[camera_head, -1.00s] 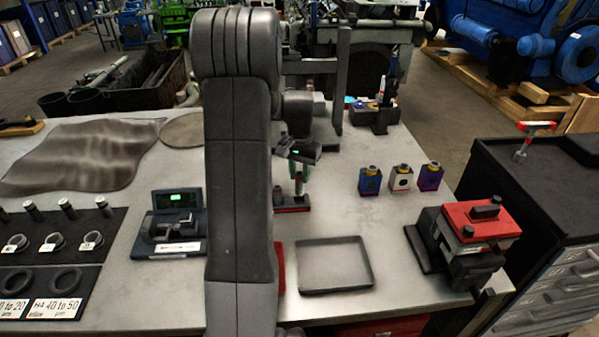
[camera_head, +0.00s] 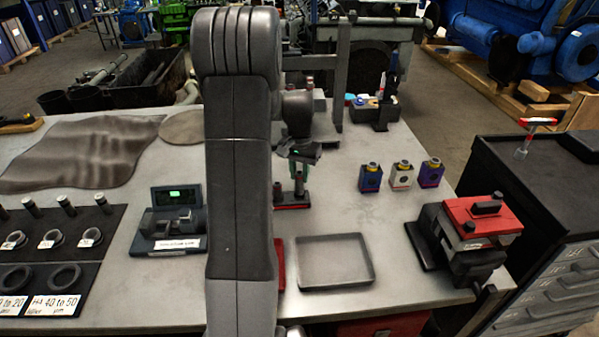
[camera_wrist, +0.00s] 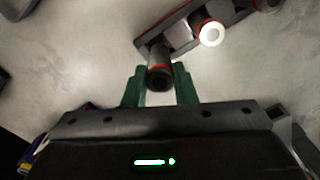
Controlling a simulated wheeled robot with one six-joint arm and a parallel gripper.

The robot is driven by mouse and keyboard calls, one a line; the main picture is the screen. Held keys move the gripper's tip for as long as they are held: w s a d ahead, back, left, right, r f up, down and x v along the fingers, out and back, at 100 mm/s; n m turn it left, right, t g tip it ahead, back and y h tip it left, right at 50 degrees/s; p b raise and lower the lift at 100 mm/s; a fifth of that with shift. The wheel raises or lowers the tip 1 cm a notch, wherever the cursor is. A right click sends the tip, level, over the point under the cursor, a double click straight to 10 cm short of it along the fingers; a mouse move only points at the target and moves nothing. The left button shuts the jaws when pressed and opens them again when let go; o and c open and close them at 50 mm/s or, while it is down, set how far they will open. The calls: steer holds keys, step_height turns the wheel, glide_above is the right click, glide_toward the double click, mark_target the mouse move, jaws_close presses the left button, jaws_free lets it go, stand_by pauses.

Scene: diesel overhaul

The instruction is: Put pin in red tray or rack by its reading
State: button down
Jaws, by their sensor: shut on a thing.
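My gripper (camera_wrist: 160,90) has green fingers shut on a dark pin with a red band (camera_wrist: 159,58). The pin lies between the fingertips, close by a small black-and-red holder (camera_wrist: 180,36); I cannot tell whether its far end still sits in it. Another pin with a pale end (camera_wrist: 210,33) stands in that holder. In the head view the holder (camera_head: 292,207) is just below my gripper (camera_head: 295,167). A strip of the red tray (camera_head: 280,262) shows beside my arm, which hides the rest. A black rack (camera_head: 112,232) with pins and rings is at the left.
A gauge with a lit green display (camera_head: 176,196) stands left of my arm; its digits are unreadable. An empty grey tray (camera_head: 335,285) lies front right. Several small bottles (camera_head: 401,178) and a red-topped device (camera_head: 470,235) stand at the right.

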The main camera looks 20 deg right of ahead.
mark_target(299, 181)
steer(key=shift+f, duration=0.15)
steer(key=shift+f+b, duration=0.4)
steer(key=shift+f, duration=0.2)
stand_by(0.4)
steer(key=shift+f+b, duration=0.35)
steer(key=shift+f+b, duration=0.3)
steer(key=shift+f, duration=0.2)
stand_by(0.4)
steer(key=c, duration=1.1)
jaws_free()
steer(key=shift+o, duration=0.4)
